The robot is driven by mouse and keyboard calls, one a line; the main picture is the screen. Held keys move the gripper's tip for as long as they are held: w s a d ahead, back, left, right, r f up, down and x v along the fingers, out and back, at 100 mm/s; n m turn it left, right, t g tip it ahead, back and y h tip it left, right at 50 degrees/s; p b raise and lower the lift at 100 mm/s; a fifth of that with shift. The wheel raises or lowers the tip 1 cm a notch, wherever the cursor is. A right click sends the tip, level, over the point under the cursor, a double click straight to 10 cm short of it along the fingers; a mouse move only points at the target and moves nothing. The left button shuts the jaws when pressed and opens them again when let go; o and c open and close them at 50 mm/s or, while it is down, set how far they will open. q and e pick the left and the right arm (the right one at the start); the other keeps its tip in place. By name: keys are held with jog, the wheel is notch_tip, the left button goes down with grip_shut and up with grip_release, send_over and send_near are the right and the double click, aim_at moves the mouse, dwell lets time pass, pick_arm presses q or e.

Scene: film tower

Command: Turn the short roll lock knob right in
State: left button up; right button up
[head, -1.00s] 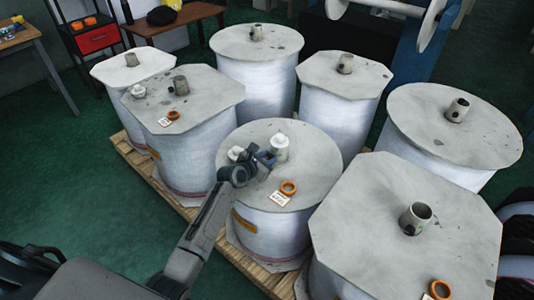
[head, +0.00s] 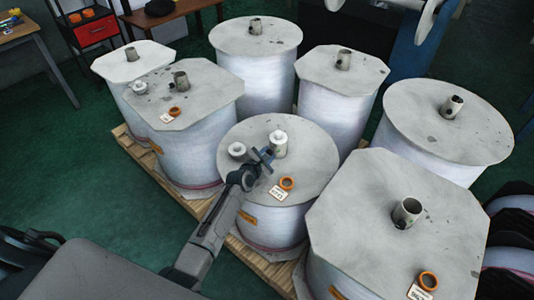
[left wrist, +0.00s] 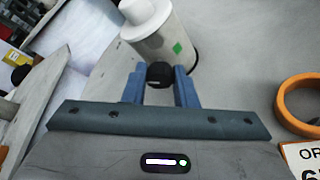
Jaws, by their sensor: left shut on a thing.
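The short roll (head: 240,205) is white-wrapped with a round grey top flange, standing at the front middle of the group in the head view. A small black lock knob (left wrist: 159,74) is on the stub's near side. My left gripper (head: 265,156) is at the stub, its blue fingers on both sides of the knob, shut on it. The knob is hidden in the head view. My right gripper is not in view.
An orange ring (head: 287,183) and a label (head: 278,193) lie on the same flange, and a white round piece (head: 236,150) lies left of the stub. Taller rolls stand close around on a wooden pallet (head: 262,262). Green floor (head: 120,200) is clear at left.

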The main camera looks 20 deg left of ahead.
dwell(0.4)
pick_arm(q)
jog(key=o, duration=1)
jog(key=shift+s, duration=0.15)
jog(key=p+v, duration=0.2)
jog(key=v, duration=0.3)
jog(key=shift+s+r, duration=0.15)
jog(key=shift+s, duration=0.15)
jog(key=v, duration=0.4)
jog(key=shift+s+r, duration=0.1)
jog(key=shift+s, duration=0.3)
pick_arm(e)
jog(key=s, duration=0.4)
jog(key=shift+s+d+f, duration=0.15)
